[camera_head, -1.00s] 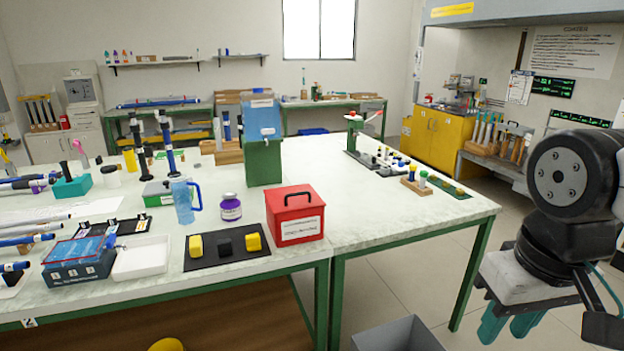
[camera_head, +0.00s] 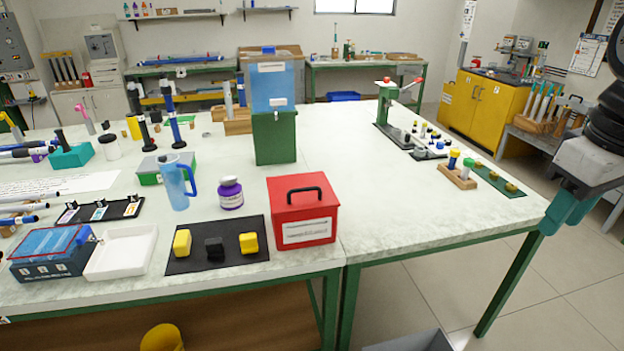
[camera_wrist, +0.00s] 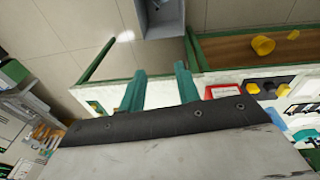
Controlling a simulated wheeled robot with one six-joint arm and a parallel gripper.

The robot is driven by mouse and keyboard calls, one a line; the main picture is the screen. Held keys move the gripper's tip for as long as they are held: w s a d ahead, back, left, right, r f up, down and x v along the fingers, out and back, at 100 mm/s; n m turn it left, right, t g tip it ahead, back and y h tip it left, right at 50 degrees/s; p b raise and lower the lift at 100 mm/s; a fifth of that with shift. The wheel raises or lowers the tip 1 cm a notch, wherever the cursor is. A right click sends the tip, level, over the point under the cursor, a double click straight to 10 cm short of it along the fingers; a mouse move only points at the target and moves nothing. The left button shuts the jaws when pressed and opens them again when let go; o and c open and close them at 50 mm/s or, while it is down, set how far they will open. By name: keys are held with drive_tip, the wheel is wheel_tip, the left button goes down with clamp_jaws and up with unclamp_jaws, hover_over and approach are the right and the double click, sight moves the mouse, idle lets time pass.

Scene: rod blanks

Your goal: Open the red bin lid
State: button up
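The red bin (camera_head: 303,222) stands near the front edge of the white table, with a white label on its front. Its red lid (camera_head: 302,189) is closed and has a black handle (camera_head: 304,191) on top. The bin also shows in the wrist view (camera_wrist: 223,91), just right of the fingers. My gripper (camera_head: 566,212) is at the right edge of the head view, right of the table and well away from the bin. In the wrist view the two teal fingers of my gripper (camera_wrist: 160,88) are spread apart with nothing between them.
A black mat (camera_head: 217,258) with yellow and black blocks lies left of the bin. A purple-labelled jar (camera_head: 230,193), a blue jug (camera_head: 178,184) and a green box with a blue top (camera_head: 274,137) stand behind. The table's right part is mostly clear. A grey bin (camera_head: 410,342) is on the floor.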

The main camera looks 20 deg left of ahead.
drive_tip(key=w+a+n, duration=0.7)
drive_tip(key=w+a, duration=0.5)
drive_tip(key=a, duration=0.2)
drive_tip(key=n+y, duration=0.1)
drive_tip(key=n, duration=0.9)
approach(306, 190)
drive_tip(key=f, duration=0.4)
drive_tip(key=w+a+f, duration=0.1)
drive_tip(key=f, duration=0.1)
drive_tip(key=shift+w+a+f, duration=0.1)
drive_tip(key=shift+w+f, duration=0.05)
drive_tip(key=shift+f, duration=0.5)
clamp_jaws()
